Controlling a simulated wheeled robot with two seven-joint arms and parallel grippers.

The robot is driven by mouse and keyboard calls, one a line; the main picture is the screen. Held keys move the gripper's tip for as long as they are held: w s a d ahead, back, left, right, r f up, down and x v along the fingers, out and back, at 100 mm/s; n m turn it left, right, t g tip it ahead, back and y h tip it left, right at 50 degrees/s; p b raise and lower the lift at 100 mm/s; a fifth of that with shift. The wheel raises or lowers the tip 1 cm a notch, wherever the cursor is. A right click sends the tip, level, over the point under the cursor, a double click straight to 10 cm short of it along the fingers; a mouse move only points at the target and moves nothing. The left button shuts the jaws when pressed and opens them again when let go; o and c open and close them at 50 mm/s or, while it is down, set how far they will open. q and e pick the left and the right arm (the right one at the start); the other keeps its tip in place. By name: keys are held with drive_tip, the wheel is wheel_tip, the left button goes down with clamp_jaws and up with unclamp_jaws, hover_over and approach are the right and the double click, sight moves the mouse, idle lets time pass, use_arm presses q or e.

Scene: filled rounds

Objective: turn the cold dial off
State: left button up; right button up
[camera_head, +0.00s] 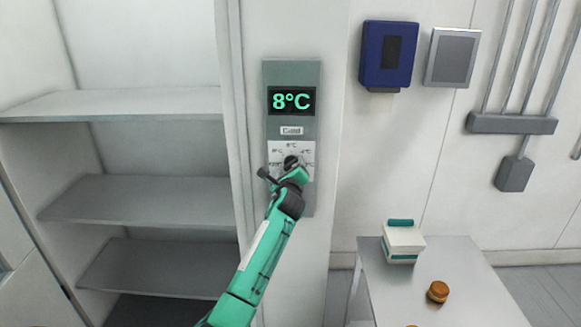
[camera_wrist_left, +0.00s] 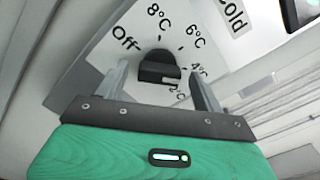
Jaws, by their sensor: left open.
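The cold dial (camera_wrist_left: 158,66) is a dark knob on a white scale plate marked Off, 8, 6, 4 and 2 °C in the left wrist view. It is partly hidden in the head view (camera_head: 291,161). It sits on a grey panel (camera_head: 307,195) under a "Cold" label and a display (camera_head: 291,102) reading 8°C. My left gripper (camera_head: 284,171) is at the dial. In the left wrist view its open fingers (camera_wrist_left: 160,76) stand on either side of the knob, with gaps showing. I cannot tell exactly where the knob points. My right gripper is not in view.
Empty shelves (camera_head: 140,200) stand left of the panel. A blue box (camera_head: 388,55) and a grey plate (camera_head: 452,57) hang on the wall to the right. A small table (camera_head: 450,308) at lower right bears a white-and-teal box (camera_head: 402,242) and an orange-brown jar (camera_head: 437,291).

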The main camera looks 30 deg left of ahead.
use_arm(q)
drive_tip(key=shift+w+a, duration=0.1)
drive_tip(key=c, duration=1)
